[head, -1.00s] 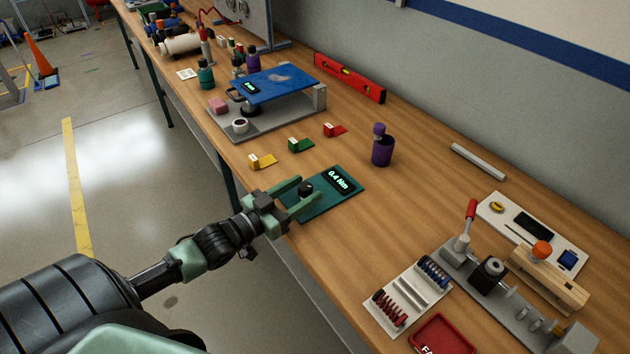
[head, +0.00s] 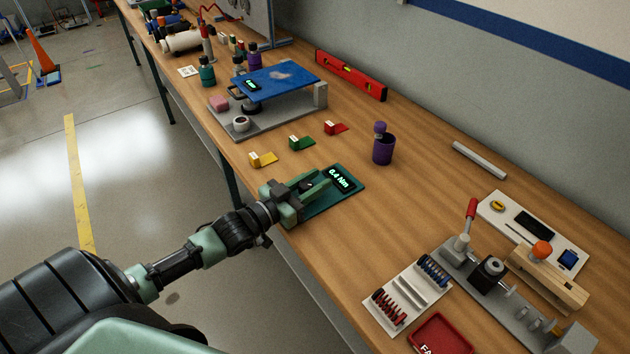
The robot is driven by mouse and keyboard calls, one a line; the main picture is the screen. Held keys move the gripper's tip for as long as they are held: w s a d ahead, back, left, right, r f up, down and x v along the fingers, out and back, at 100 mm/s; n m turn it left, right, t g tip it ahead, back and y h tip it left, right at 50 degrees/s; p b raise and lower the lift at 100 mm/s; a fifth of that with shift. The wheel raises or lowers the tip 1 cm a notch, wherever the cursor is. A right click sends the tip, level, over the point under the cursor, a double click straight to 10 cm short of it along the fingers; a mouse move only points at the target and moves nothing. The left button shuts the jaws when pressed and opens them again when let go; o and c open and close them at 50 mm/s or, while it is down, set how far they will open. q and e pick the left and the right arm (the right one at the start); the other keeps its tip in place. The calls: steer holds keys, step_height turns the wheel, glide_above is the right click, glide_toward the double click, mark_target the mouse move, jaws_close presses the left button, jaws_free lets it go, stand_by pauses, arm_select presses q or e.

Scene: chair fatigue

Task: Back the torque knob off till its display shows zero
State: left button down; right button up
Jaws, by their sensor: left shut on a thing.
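The torque unit is a green plate (head: 345,196) near the front edge of the bench. Its display (head: 339,177) reads 0.4 Nm. The black torque knob (head: 307,185) stands on the plate left of the display, mostly hidden between my fingers. My left gripper (head: 308,187) reaches in from the left, low over the plate, shut on the knob with one finger on each side. My right gripper is not in view.
Yellow (head: 262,159), green (head: 301,143) and red (head: 335,128) tagged blocks lie behind the unit. A parts rack (head: 412,291) and a lever fixture (head: 487,272) stand at lower right. Bare bench lies between.

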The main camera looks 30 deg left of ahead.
arm_select(q)
steer(key=shift+a+r+n+y+p, duration=0.1)
steer(key=shift+r+n+y+p, duration=0.2)
steer(key=shift+n+y+p, duration=0.55)
steer(key=y+p, duration=0.1)
steer(key=n+y+p, duration=0.1)
steer(key=shift+a+t+y, duration=0.2)
steer(key=shift+t+y, duration=0.1)
steer(key=shift+y, duration=0.05)
steer(key=shift+a+f+n+y+p, duration=0.15)
steer(key=shift+a+n+y+p, duration=0.05)
steer(key=shift+n+y+p, duration=0.6)
steer(key=c, duration=1)
jaws_free()
steer(key=shift+f, duration=0.1)
